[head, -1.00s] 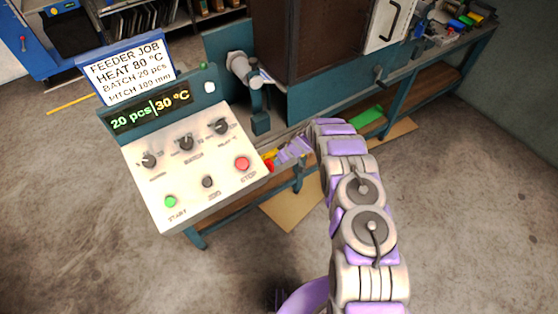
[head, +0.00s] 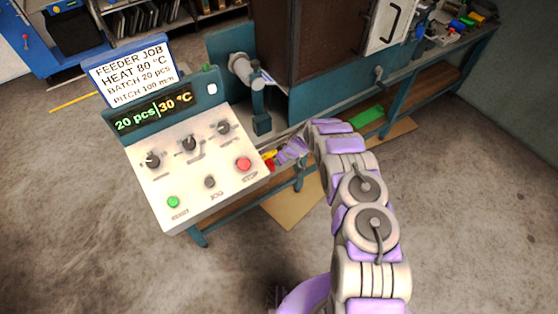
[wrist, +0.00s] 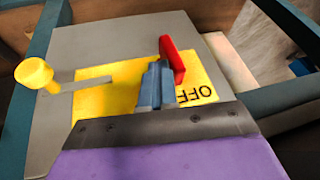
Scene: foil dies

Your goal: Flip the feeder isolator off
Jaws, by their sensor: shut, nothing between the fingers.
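The feeder isolator shows in the wrist view as a grey box (wrist: 90,45) with a yellow plate (wrist: 115,97) and a red handle (wrist: 172,58). The plate reads OFF, upside down, to the right of the handle. My gripper (wrist: 156,84) is shut and empty, its blue-grey fingers just left of the red handle; whether they touch it I cannot tell. In the head view my gripper (head: 284,155) is beside the right edge of the control panel, and only small red and yellow bits of the isolator show there.
A yellow knob (wrist: 35,75) on a grey lever stands at the left of the box in the wrist view. The control panel (head: 190,165) with dials and buttons, including a red stop button (head: 244,164), is left of my arm. A teal bench frame (head: 350,85) runs behind it.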

